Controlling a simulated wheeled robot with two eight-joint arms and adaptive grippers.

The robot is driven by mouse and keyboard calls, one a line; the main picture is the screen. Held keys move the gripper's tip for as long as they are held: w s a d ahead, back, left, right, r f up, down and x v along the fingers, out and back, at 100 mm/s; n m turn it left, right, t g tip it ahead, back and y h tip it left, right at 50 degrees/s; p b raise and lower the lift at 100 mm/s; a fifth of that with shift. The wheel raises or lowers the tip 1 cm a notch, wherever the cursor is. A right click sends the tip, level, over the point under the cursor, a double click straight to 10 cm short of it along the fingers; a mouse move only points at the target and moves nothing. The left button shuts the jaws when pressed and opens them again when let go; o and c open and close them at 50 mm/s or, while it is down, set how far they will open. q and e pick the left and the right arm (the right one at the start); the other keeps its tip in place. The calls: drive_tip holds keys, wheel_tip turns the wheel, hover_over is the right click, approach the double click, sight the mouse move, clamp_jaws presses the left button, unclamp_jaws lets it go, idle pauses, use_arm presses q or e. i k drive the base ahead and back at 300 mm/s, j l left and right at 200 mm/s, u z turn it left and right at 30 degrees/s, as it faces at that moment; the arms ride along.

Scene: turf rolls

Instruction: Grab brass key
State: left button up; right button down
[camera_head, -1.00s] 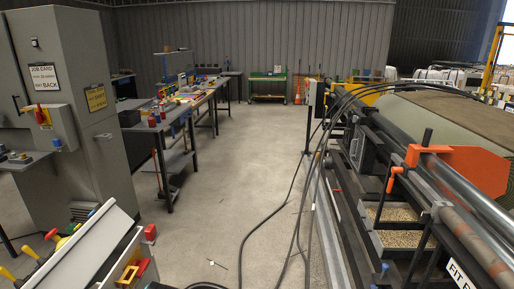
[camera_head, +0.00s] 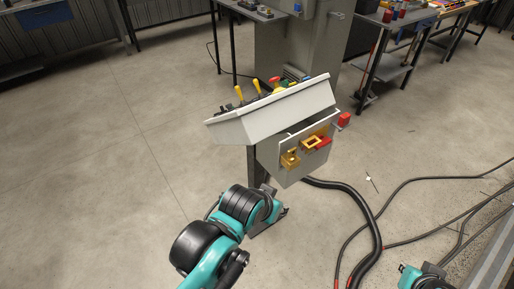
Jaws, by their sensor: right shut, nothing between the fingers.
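A small brass-coloured piece (camera_head: 291,154) shows at a yellow holder on the front panel of the grey console (camera_head: 283,174). It looks like the brass key, but it is too small to make out its shape. My right gripper (camera_head: 436,269) shows at the bottom right edge, partly cut off. It is shut and empty, well apart from the console. My left arm (camera_head: 212,243) reaches in from the bottom, in front of the console.
Levers (camera_head: 257,87) stand on the console top. Black hoses (camera_head: 366,213) run over the floor to its right. The floor at the left is clear.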

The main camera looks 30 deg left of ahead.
sight(291, 153)
drive_tip(key=u, duration=0.7)
drive_tip(key=i+j+z, duration=0.15)
drive_tip(key=j+z, duration=0.3)
drive_tip(key=j, duration=0.25)
drive_tip(key=j+z, duration=0.45)
drive_tip(key=j, duration=0.25)
